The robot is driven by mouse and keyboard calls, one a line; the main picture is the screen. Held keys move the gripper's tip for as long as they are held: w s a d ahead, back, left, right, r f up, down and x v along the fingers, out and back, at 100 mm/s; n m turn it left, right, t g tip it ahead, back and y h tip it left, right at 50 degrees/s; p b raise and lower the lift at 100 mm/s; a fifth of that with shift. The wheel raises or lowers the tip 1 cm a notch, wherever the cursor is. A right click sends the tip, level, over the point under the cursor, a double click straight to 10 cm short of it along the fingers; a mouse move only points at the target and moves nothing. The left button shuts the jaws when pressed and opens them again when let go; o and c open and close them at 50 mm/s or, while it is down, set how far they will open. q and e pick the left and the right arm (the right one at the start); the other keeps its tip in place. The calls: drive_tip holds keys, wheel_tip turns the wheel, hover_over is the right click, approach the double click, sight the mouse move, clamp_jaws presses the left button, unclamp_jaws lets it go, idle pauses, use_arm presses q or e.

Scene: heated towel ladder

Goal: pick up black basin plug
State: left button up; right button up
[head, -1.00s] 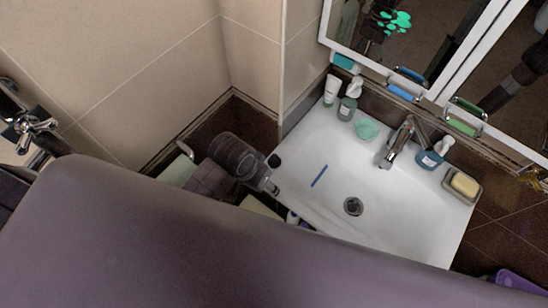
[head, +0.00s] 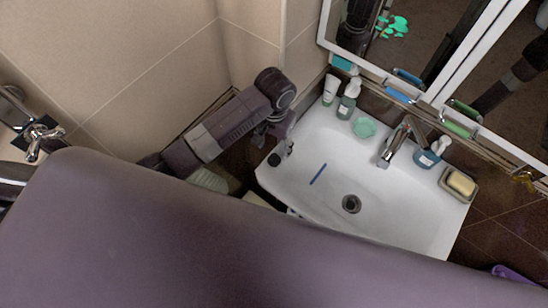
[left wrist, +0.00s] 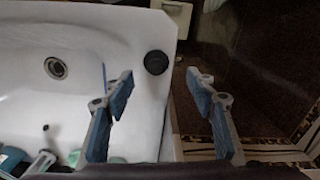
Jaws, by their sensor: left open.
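The black basin plug (head: 274,159) is a small round dark disc on the left rim of the white basin (head: 400,215). In the left wrist view the plug (left wrist: 156,62) lies at the basin's corner, beyond and roughly between the fingertips. My left gripper (head: 277,144) is over that rim, close to the plug. In the left wrist view my left gripper (left wrist: 160,84) is open, with its two blue-padded fingers apart and nothing between them. My right gripper is not in view.
A blue stick (head: 318,174) lies in the basin, left of the drain (head: 351,204). A white tube (head: 330,90), a pump bottle (head: 348,102), a green dish (head: 364,128), the tap (head: 394,146), a blue soap bottle (head: 430,156) and a soap dish (head: 459,184) line the back edge.

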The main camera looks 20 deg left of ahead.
sight(274, 156)
use_arm(q)
drive_tip(key=f, duration=0.1)
drive_tip(key=f+p, duration=0.1)
drive_tip(key=f, duration=0.1)
drive_tip(key=shift+s+d+f, duration=0.25)
drive_tip(key=shift+s+f, duration=0.05)
drive_tip(key=shift+s, duration=0.1)
drive_tip(key=shift+f+p, duration=0.3)
drive_tip(key=shift+f, duration=0.35)
drive_tip(key=shift+c, duration=0.4)
drive_tip(key=c, duration=0.9)
drive_tip(key=shift+w, duration=0.1)
drive_tip(key=shift+c, duration=0.3)
